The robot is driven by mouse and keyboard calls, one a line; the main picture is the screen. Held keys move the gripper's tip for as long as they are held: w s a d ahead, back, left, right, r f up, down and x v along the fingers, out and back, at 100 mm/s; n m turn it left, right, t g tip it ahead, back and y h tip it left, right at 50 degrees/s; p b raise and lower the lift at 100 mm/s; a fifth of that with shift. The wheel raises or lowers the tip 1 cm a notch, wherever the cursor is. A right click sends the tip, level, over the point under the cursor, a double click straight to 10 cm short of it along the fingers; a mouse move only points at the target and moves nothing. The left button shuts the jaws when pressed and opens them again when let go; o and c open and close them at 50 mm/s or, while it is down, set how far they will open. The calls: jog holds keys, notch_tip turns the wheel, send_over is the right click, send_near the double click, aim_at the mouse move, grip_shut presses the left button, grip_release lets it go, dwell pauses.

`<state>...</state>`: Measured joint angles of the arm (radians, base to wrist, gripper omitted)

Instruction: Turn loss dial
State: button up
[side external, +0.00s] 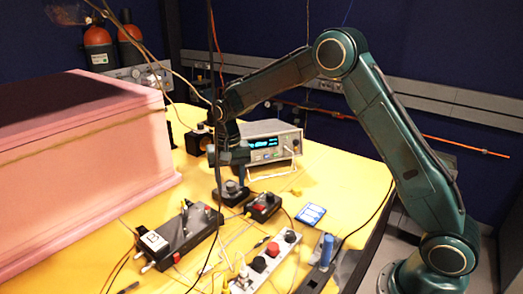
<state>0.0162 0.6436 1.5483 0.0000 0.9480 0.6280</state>
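My gripper (219,178) points down in the middle of the yellow table, at the end of my dark green arm. Its fingers are small and dark here, and I cannot tell whether they are open or shut. Just below and beside it is a small black box with a round grey knob (232,188) on top, which may be the loss dial. The gripper overlaps the knob's left side in this view, and I cannot tell whether they touch. No label or dial marking is readable.
A lit instrument (266,143) stands behind the gripper. A pink foam box (85,140) fills the left. A black device (178,238), a small black box with a red button (263,206) and a white power strip (266,262) are in front. Loose cables cross the table and hang nearby.

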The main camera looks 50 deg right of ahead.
aim_at(232, 185)
notch_tip(232, 185, up, 14)
dwell(0.9)
jog(key=s+r+n+t, duration=0.15)
jog(key=s+r, duration=0.25)
jog(key=s, duration=0.4)
jog(key=s+r+n+t, duration=0.15)
jog(key=s+r, duration=0.25)
jog(key=s, duration=0.4)
jog(key=s+f+n+t, duration=0.1)
jog(key=s+f+n, duration=0.1)
jog(key=s, duration=0.6)
jog(key=s+f+n+t, duration=0.1)
jog(key=s+f+n, duration=0.1)
jog(key=s, duration=0.7)
jog(key=shift+s+a+f+t, duration=0.3)
jog(key=shift+a+f, duration=0.1)
jog(key=shift+f, duration=0.25)
